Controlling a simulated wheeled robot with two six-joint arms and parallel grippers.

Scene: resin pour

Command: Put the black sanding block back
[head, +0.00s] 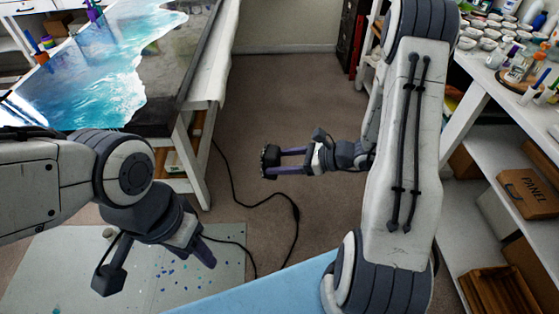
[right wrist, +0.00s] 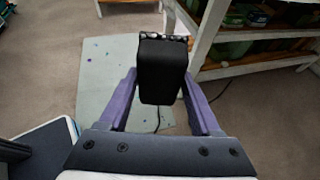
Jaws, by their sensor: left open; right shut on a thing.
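The black sanding block (head: 270,161) is held in the air over the carpet, near the middle of the head view. My right gripper (head: 283,161) is shut on it, with a purple finger on each side. In the right wrist view the block (right wrist: 162,70) sits between the purple fingers, and a speckled grey strip shows along its far edge. My left gripper (head: 157,266) is open and empty at the lower left, above a pale speckled floor mat (head: 220,268).
A table with a blue-and-white resin piece (head: 100,65) stands at the upper left. A white shelf unit (head: 455,200) at the right holds cups and bottles on top, a cardboard box (head: 528,192) and a wooden crate (head: 500,290) below. A black cable (head: 262,200) crosses the carpet.

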